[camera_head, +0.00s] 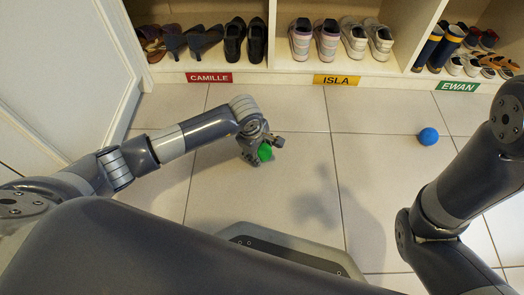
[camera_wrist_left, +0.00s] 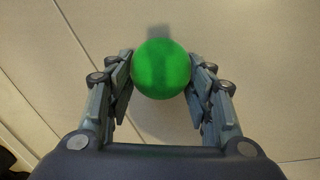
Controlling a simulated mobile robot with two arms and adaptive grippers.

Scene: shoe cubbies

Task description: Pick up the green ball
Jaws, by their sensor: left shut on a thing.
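The green ball (camera_head: 265,152) is between the fingers of my left gripper (camera_head: 262,150) in the head view, over the tiled floor. In the left wrist view the green ball (camera_wrist_left: 161,68) sits between both fingertips of my left gripper (camera_wrist_left: 161,76), which touch it on either side. My left gripper is shut on the ball. The head view does not show clearly how high the ball is above the floor. My right arm shows at the right of the head view, but its gripper is not in view.
A blue ball (camera_head: 428,136) lies on the floor to the right. Shoe cubbies (camera_head: 270,40) with several pairs of shoes stand at the back, labelled Camille (camera_head: 209,77), Isla (camera_head: 337,80) and Ewan (camera_head: 457,87). A white panel (camera_head: 70,65) is at the left. The middle floor is clear.

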